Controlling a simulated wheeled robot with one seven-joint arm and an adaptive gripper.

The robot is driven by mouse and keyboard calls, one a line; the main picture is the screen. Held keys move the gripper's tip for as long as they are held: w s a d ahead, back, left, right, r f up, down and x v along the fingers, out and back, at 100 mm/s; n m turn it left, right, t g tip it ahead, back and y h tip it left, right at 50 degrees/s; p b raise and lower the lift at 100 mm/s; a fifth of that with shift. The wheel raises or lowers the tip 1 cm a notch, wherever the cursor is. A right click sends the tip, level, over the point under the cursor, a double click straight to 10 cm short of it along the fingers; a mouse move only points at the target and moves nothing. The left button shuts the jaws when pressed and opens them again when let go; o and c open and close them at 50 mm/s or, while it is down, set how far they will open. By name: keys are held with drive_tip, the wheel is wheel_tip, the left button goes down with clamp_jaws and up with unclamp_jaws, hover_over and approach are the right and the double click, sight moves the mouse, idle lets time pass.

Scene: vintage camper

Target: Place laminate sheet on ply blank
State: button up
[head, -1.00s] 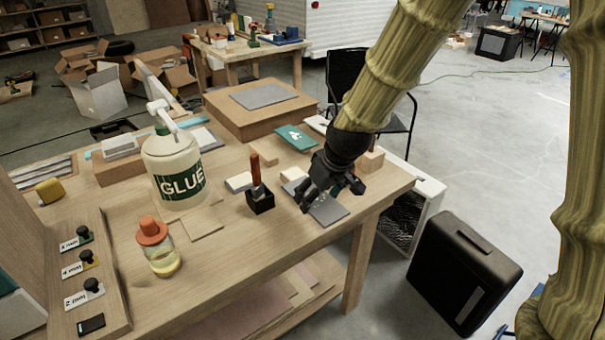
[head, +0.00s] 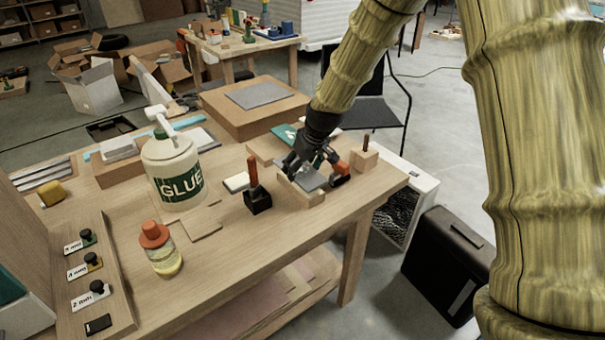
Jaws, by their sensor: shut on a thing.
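The grey laminate sheet (head: 313,181) is in my gripper (head: 307,174) near the right end of the workbench. My gripper is shut on it, though the fingers are dark and partly hide the grip. The sheet is over or just behind a pale wooden piece (head: 302,196); I cannot tell whether they touch or whether this piece is the ply blank. Thin flat wooden pieces (head: 203,230) also lie in front of the glue jug.
A red and black tool (head: 339,169) and a wooden block (head: 364,159) stand close right of my gripper. A brush in a black holder (head: 258,200) is to the left. A glue jug (head: 172,170) and orange-capped jar (head: 160,248) stand further left. The front bench middle is clear.

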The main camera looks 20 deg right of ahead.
sight(303, 172)
drive_tip(key=shift+w+f+p, duration=0.15)
drive_tip(key=shift+f+p, duration=0.55)
drive_tip(key=shift+f, duration=1.1)
drive_tip(key=shift+f, duration=0.15)
drive_tip(key=o, duration=1.1)
drive_tip(key=shift+c, duration=0.2)
drive_tip(key=shift+r, duration=0.2)
drive_tip(key=shift+b+v, duration=1.3)
drive_tip(key=shift+v, duration=4.65)
